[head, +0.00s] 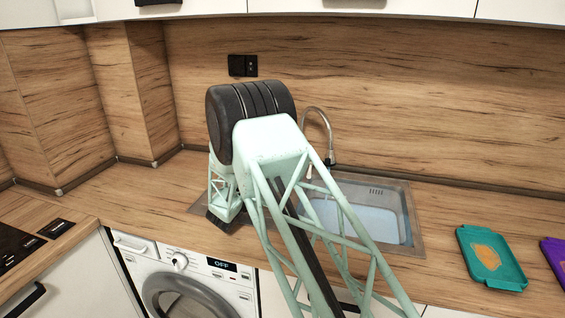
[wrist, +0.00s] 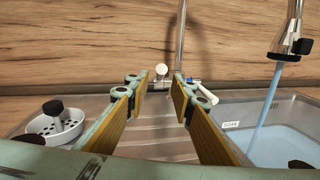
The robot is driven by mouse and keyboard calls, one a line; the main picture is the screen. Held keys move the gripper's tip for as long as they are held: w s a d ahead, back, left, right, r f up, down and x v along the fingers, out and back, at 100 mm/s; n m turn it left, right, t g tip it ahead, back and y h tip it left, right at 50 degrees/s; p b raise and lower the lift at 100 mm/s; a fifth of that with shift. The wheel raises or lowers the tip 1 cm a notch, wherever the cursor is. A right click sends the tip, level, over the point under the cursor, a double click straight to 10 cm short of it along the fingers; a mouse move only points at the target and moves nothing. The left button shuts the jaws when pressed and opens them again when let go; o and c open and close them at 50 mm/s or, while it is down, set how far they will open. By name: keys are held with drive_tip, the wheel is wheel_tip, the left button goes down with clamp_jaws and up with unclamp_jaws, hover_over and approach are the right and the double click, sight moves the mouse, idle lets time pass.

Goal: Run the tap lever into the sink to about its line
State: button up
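The chrome tap (wrist: 181,40) stands behind the sink, its spout (wrist: 294,35) at the upper right of the wrist view; its neck arches beside my arm in the head view (head: 328,125). A blue stream (wrist: 266,115) falls from the spout into the right basin (wrist: 295,105), which holds blue water. A white handle with a blue ring (wrist: 205,90), apparently the lever, is by my right fingertip; contact is unclear. A white round knob (wrist: 162,70) shows beyond the finger gap. My gripper (wrist: 161,92) is open, with nothing between its fingers. A SOAK label (wrist: 231,125) marks the basin wall.
A white strainer bowl (wrist: 62,128) with a dark knob sits at the left. The wooden splashback (head: 430,100) rises close behind the tap. A teal tray (head: 515,272) lies on the right counter, and a washing machine (head: 185,280) stands below. My arm hides part of the sink.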

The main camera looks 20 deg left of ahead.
drive_tip(key=shift+w+d+b, duration=0.15)
drive_tip(key=shift+w+b, duration=0.1)
drive_tip(key=shift+w, duration=1.5)
drive_tip(key=shift+w+d+b, duration=0.1)
drive_tip(key=shift+w+b, duration=0.15)
drive_tip(key=shift+w, duration=1.45)
clamp_jaws()
